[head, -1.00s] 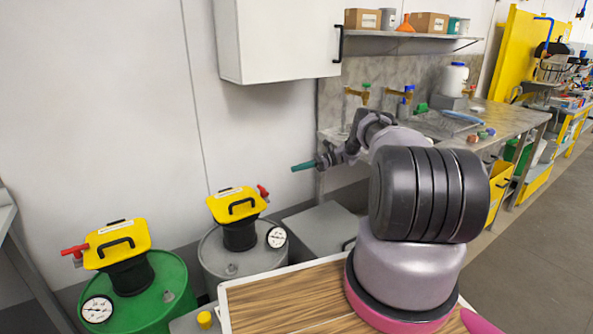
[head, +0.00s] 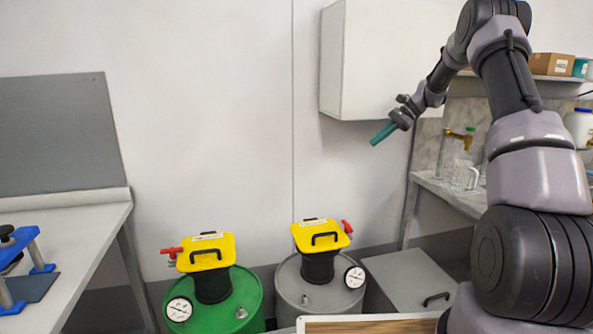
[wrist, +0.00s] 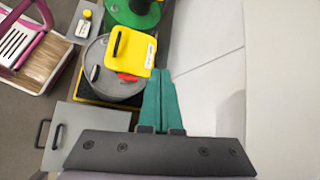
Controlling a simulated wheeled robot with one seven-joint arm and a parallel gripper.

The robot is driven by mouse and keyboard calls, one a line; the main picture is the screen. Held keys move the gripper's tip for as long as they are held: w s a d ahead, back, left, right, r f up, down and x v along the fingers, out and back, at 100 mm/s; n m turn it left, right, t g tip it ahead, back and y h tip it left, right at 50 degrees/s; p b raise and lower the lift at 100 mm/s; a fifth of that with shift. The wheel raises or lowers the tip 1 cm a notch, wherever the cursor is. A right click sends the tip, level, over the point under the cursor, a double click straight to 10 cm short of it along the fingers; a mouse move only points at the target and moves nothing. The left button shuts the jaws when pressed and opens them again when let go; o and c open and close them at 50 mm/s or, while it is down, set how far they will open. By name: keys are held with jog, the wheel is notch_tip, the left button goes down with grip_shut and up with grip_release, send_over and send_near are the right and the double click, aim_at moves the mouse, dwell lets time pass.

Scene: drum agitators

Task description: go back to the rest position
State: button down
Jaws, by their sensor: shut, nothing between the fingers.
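My arm is raised on the right of the head view. Below the gripper stand a grey drum (head: 318,296) and a green drum (head: 240,300), each with a yellow-topped agitator on it. The agitator on the grey drum (head: 321,236) and the one on the green drum (head: 206,252) have black handles, red levers and dial gauges.
The white wall cabinet (head: 375,60) is close beside my arm. A grey box (head: 405,280) with a black handle stands right of the grey drum. A bench (head: 75,225) with a blue-framed device (head: 20,265) is at left. A counter with a tap and jug is behind my arm.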

jog(key=s+a+r+n+t+h, duration=0.1)
jog(key=s+a+r+n+h, duration=0.1)
jog(key=s+r, duration=0.75)
jog(key=s+a+r+n+t+h, duration=0.25)
jog(key=s+r, duration=0.45)
jog(key=s, duration=0.5)
jog(key=s+d+n+t+h, duration=0.1)
jog(key=s+n+t+h, duration=0.2)
jog(key=s, duration=1.7)
jog(key=shift+s+d+f+n, duration=0.2)
jog(key=shift+d+f+n, duration=0.05)
jog(key=shift+n, duration=0.2)
jog(key=shift+t, duration=0.25)
